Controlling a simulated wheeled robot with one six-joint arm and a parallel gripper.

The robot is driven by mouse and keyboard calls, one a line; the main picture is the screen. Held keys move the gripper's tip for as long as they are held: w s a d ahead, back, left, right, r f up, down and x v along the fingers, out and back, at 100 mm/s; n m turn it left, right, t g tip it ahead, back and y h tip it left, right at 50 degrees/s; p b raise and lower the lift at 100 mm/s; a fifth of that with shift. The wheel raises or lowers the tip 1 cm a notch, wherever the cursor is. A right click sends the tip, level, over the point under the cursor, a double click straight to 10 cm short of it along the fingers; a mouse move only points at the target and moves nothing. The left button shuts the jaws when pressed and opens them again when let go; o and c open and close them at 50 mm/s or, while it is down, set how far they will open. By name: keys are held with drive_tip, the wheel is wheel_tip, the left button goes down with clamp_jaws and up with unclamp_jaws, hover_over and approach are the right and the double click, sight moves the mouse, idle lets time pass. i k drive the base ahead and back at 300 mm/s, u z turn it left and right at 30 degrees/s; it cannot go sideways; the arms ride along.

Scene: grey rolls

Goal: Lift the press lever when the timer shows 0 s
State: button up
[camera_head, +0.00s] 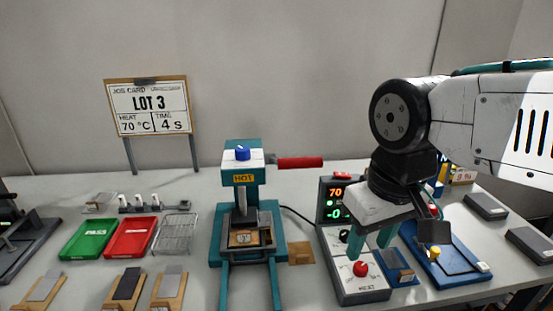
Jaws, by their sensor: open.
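The teal and white press (254,176) stands at the middle of the table, with a blue knob on top and a "HOT" label. Its red lever handle (300,162) points right and lies about level. The grey ram reaches down to a small wooden piece (245,238) in the press bed; I cannot tell whether they touch. The timer display (335,202) on the control box shows a red 70 above a green reading that looks like -0. My gripper (372,243) is open and empty above the control box, right of and lower in the picture than the handle.
The control box (360,291) has a red knob (360,268). A job card (148,107) reads LOT 3, 70 °C, 4 s. Green (90,239) and red (131,238) trays and a wire rack (174,234) stand left. A blue tray (445,262) lies right.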

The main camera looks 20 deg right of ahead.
sight(300, 162)
drive_tip(key=k, duration=1.15)
drive_tip(key=z, duration=0.4)
drive_tip(key=i, duration=0.8)
drive_tip(key=z, duration=0.05)
